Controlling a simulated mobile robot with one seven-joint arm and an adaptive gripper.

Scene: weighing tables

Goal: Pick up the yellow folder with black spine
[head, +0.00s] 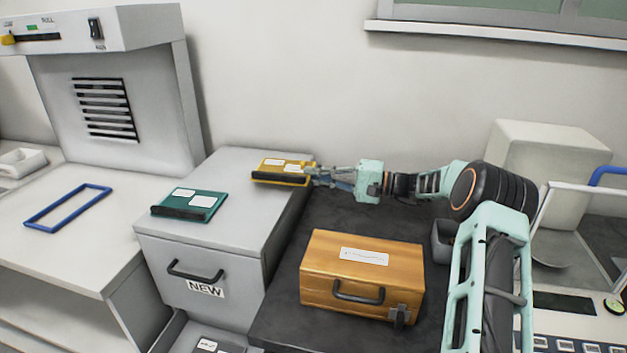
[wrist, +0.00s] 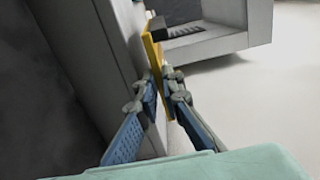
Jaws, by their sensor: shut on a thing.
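The yellow folder with black spine (head: 281,170) is at the back right of the grey cabinet top in the head view, with white labels on its face. My gripper (head: 313,175) reaches in from the right and is shut on the folder's right edge. In the wrist view the yellow folder (wrist: 152,58) shows edge-on between the two fingers of my gripper (wrist: 162,84). I cannot tell whether the folder still touches the cabinet top.
A green folder (head: 180,204) lies at the front of the grey cabinet (head: 240,222). A wooden case (head: 375,263) stands on the dark table (head: 338,213). A blue frame (head: 68,206) lies on the white bench at left. The wall is close behind the cabinet.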

